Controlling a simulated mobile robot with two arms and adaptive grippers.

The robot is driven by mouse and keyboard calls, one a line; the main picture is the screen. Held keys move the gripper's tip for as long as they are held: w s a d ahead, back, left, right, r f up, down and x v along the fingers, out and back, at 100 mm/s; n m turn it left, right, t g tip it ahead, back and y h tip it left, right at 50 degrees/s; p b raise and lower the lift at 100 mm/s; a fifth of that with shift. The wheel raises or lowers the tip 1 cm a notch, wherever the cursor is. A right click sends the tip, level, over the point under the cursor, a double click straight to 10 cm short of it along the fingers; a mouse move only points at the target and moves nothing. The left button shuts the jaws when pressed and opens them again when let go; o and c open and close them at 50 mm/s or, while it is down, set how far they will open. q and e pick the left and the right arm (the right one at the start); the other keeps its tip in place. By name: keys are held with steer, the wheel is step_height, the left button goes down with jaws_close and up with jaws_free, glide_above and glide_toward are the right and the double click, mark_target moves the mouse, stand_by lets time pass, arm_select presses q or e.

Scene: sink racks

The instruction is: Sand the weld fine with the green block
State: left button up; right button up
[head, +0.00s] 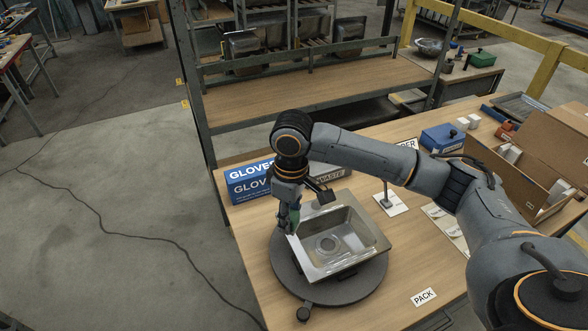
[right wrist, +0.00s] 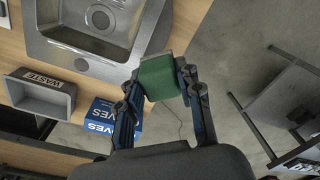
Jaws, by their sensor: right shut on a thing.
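My right gripper (right wrist: 160,78) is shut on the green block (right wrist: 159,78), which shows between its two fingers in the right wrist view. In the head view the gripper (head: 292,222) points down at the left rim of the steel sink (head: 375,238), and only a bit of green (head: 295,217) shows there. The block is close to the sink's rim; I cannot tell whether it touches. The sink sits on a dark round turntable (head: 345,290). The weld itself cannot be made out. My left gripper is not in view.
A blue gloves box (head: 247,184) and a grey waste bin (right wrist: 38,96) stand beside the sink. A cardboard box (head: 545,150), a blue box (head: 440,137) and a pack label (head: 424,297) are on the right of the bench. A rack stands behind. The bench's left edge is close to the gripper.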

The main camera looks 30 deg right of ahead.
arm_select(q)
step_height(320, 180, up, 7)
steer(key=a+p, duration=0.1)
steer(key=p, duration=0.5)
arm_select(e)
steer(key=w+d+n, duration=0.7)
steer(key=w+n, duration=0.2)
arm_select(q)
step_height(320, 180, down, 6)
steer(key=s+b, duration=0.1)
steer(key=b, duration=0.4)
steer(key=shift+b, duration=0.4)
arm_select(e)
step_height(320, 180, down, 5)
steer(key=shift+s+a+r, duration=0.1)
steer(key=shift+a+r, duration=0.05)
steer(key=shift+r, duration=0.05)
